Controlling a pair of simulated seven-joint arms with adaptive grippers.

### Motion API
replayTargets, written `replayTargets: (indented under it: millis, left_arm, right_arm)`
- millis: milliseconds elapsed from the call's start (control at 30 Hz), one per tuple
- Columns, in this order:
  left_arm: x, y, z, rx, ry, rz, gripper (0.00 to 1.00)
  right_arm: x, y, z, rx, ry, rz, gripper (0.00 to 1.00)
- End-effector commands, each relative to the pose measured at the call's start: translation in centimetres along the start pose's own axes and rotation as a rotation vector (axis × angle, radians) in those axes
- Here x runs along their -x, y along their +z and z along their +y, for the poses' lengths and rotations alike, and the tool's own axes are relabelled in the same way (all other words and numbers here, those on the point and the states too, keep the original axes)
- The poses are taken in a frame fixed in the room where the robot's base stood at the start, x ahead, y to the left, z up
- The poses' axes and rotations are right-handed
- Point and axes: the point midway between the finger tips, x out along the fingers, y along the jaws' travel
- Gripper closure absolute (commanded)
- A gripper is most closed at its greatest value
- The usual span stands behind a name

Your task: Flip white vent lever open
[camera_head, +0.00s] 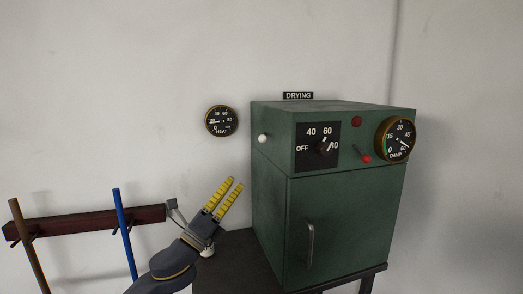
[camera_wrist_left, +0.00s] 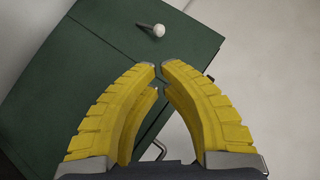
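The white vent lever shows as a small white-tipped knob (camera_head: 262,138) on the left side of the green drying cabinet (camera_head: 345,210), near its top front. In the left wrist view the white knob (camera_wrist_left: 158,30) is on a short stem against the green side, above the fingertips. My left gripper (camera_head: 236,182) has yellow fingers, below and left of the knob and apart from it. The fingers are empty, with a narrow gap between the tips in the left wrist view (camera_wrist_left: 160,67). My right gripper is not in view.
The cabinet front has a black dial (camera_head: 324,147), a red-tipped switch (camera_head: 365,158), a red lamp (camera_head: 357,121), a damp gauge (camera_head: 396,139) and a door handle (camera_head: 310,245). A heat gauge (camera_head: 221,120) hangs on the wall. A wooden rack (camera_head: 85,222) holds poles at left.

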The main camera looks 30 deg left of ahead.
Motion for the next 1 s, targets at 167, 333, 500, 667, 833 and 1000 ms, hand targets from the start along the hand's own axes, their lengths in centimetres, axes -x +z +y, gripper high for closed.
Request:
replayTargets:
  millis: [167,333,500,667,833,1000]
  left_arm:
    - [-0.3,0.0,0.0,0.000,0.000,0.000,1.00]
    - [-1.6,0.0,0.0,0.000,-0.002,-0.001,1.00]
    - [-3.6,0.1,0.0,-0.001,-0.002,-0.001,1.00]
    - [-5.5,0.1,-0.1,-0.001,-0.001,-0.002,1.00]
    - [-7.5,0.1,-0.1,0.000,-0.002,-0.001,1.00]
    - [-9.6,0.1,0.0,-0.001,0.000,-0.002,1.00]
  right_arm:
    - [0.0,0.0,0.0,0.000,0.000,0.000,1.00]
    - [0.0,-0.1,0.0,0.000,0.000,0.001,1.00]
    - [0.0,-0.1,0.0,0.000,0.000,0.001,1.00]
    - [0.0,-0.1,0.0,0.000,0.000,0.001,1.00]
    - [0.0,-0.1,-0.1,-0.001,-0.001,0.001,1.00]
    - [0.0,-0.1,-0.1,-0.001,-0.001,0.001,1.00]
